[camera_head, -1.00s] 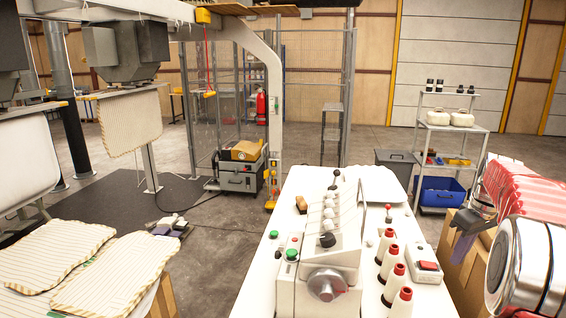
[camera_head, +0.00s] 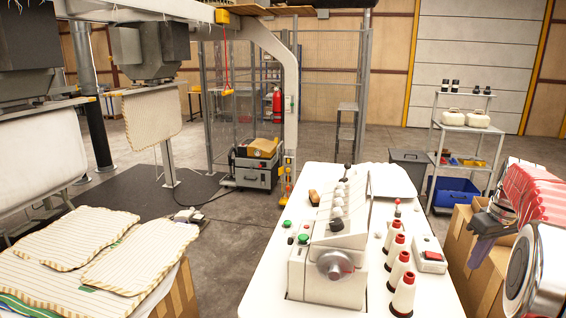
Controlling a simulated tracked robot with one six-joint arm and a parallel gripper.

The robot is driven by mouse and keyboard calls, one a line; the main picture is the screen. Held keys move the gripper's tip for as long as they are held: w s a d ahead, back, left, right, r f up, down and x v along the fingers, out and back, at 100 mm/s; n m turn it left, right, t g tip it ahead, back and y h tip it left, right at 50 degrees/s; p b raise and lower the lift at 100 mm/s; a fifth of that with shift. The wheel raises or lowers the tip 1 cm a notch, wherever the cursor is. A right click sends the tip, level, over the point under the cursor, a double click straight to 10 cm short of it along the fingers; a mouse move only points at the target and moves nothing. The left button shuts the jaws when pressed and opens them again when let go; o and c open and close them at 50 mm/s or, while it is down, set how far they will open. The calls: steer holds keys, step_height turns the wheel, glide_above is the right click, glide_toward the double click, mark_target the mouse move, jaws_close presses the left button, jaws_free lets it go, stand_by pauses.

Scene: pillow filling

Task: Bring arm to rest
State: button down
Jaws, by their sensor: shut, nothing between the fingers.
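My arm is folded at the right edge, with a red ribbed cover (camera_head: 537,193) and a shiny round joint close to the camera. My gripper (camera_head: 471,255) hangs at the end of it as a purple-grey shape pointing down and left. It is shut and appears to hold nothing. It shows in front of cardboard boxes (camera_head: 462,222), right of the white worktable (camera_head: 262,290); I cannot tell whether it touches the boxes.
A white control machine (camera_head: 330,255) with levers and several thread cones (camera_head: 397,266) stand on the worktable. Striped pillow covers (camera_head: 140,255) lie at the left. A shelf rack (camera_head: 466,131) and blue bin (camera_head: 449,192) stand behind. Floor shows between the table and the pillow covers.

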steer(key=s+a+f+m, duration=0.4)
steer(key=s+a+r+t, duration=0.1)
steer(key=s+a, duration=0.6)
steer(key=a, duration=0.4)
steer(key=s+a+r+n+t, duration=0.1)
steer(key=s+a+r, duration=0.1)
steer(key=s+a, duration=0.5)
steer(key=s+a+r+n+t, duration=0.1)
steer(key=s+a, duration=0.6)
steer(key=a, duration=0.8)
steer(key=shift+a+r+t, duration=0.3)
steer(key=shift+r+t, duration=0.1)
steer(key=shift+r, duration=0.1)
steer(key=shift+d, duration=0.15)
